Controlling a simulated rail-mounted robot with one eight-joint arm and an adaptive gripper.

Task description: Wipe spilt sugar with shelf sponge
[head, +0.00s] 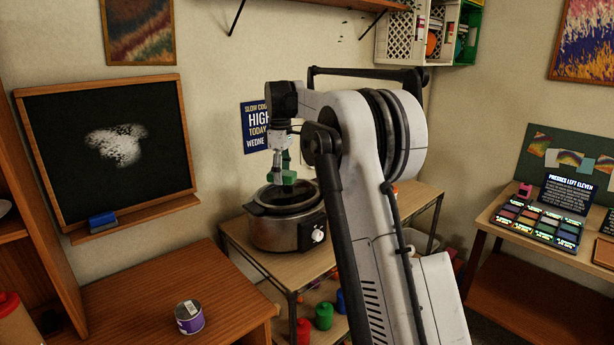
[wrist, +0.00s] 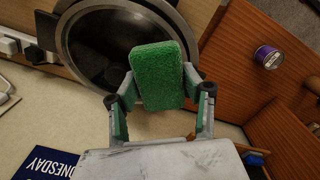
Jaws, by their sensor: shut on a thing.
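A green sponge (head: 289,178) is between the fingers of my gripper (head: 283,172), above the slow cooker (head: 288,238). In the wrist view the sponge (wrist: 158,70) is a rough green block, with one finger of my gripper (wrist: 159,84) on each side of it. My gripper is shut on it. The cooker's dark round top (wrist: 85,45) shows behind the sponge. I cannot make out spilt sugar on any surface. A white powdery smear (head: 116,146) marks the blackboard (head: 60,185) on the left wall.
A purple tin (head: 189,317) stands on the wooden desk (head: 140,290) at front left. A blue eraser (head: 102,219) lies on the blackboard ledge. A wall shelf and crates (head: 400,42) are above right.

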